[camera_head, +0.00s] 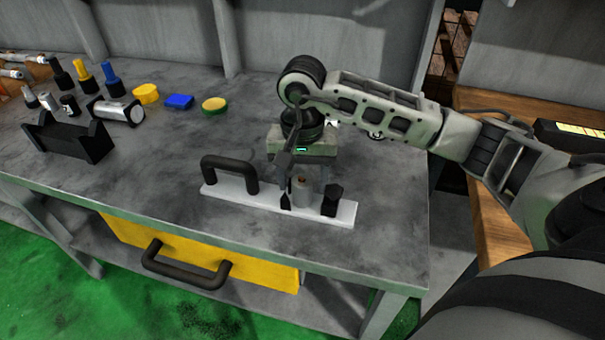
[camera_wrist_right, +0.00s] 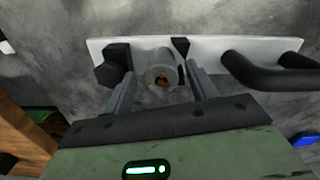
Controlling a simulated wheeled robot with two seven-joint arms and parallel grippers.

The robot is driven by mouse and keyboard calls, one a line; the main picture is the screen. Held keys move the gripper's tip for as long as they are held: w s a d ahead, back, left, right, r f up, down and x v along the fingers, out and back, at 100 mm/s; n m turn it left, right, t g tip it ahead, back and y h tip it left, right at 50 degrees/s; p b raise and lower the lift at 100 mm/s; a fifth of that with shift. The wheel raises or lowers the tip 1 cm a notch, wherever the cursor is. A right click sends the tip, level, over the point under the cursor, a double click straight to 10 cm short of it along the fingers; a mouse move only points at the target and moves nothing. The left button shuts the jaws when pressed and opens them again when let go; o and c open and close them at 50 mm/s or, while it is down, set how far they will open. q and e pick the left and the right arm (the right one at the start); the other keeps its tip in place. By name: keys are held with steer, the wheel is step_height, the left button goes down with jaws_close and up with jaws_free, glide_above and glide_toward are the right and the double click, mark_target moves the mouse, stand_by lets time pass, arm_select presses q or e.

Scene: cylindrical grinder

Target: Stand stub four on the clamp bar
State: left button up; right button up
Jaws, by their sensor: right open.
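The clamp bar (camera_head: 225,197) is a white strip on the grey bench, with a black handle (camera_head: 230,165) at its left end. A grey cylindrical stub (camera_head: 302,193) stands upright on it, between a small dark pointed piece (camera_head: 285,197) and a black block (camera_head: 331,201). No number is readable on the stub. My right gripper (camera_head: 303,176) is over the bar, open, pointing down. In the right wrist view its fingers (camera_wrist_right: 163,92) are on either side of the stub (camera_wrist_right: 157,68), with gaps visible. My left gripper is out of view.
A black cradle (camera_head: 70,140) stands at the bench's left, with a silver cylinder (camera_head: 122,112) behind it and several small stubs. Yellow (camera_head: 146,94), blue (camera_head: 179,101) and green-yellow (camera_head: 214,105) pieces lie at the back. The bench front left of the bar is clear.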

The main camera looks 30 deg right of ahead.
mark_target(305, 179)
step_height(305, 179, up, 9)
steer(key=shift+d+r, duration=0.15)
steer(key=shift+r, duration=0.6)
